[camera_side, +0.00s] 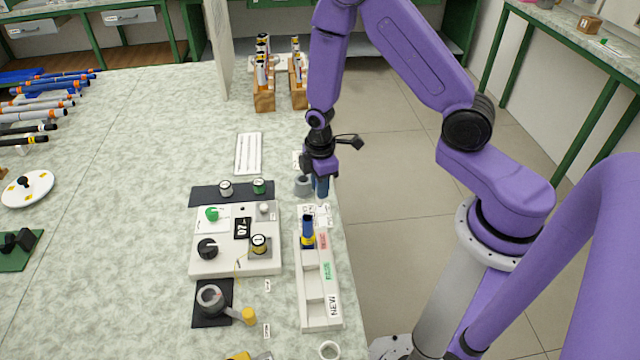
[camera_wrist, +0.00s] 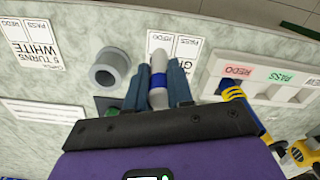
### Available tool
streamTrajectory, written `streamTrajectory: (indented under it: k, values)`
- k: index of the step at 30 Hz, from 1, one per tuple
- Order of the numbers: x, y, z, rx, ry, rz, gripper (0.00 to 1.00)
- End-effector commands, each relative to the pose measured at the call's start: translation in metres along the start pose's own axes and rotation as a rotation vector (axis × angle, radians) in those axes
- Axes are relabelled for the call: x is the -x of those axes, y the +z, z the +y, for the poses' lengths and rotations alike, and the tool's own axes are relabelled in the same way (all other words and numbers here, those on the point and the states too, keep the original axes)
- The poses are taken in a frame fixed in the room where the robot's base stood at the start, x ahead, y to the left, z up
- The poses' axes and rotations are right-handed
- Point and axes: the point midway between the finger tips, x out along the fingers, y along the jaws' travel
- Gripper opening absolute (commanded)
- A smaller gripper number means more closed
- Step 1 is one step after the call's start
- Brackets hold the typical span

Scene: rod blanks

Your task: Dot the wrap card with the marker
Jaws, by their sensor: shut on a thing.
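My gripper (camera_wrist: 158,95) is shut on a grey marker (camera_wrist: 158,45) with a blue band, in the wrist view. The marker overlaps a white card (camera_wrist: 187,48) with printed boxes, partly hidden behind it; I cannot tell whether its tip touches the card. A second card (camera_wrist: 35,45) reading "5 TURNS WHITE", with REDO and PASS boxes, lies at the left. In the side view, my gripper (camera_side: 321,187) is low over the table's right edge, and the marker is not clearly visible. A white card (camera_side: 322,213) lies near the tray's far end.
A grey cup (camera_wrist: 118,62) stands close beside the marker. A white tray (camera_side: 334,300) marked REDO, PASS and NEW holds a blue-and-yellow piece (camera_side: 307,230). A white device with knobs (camera_side: 232,263) stands left of the tray. Wooden racks (camera_side: 264,100) stand behind.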

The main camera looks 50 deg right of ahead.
Motion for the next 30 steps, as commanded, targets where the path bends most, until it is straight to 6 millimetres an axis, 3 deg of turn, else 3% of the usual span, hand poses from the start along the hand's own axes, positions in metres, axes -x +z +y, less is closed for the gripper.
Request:
streamTrajectory:
  k: [30]
  values:
    - [-0.0069, -0.0002, 0.0001, 0.000, 0.000, 0.000, 0.00]
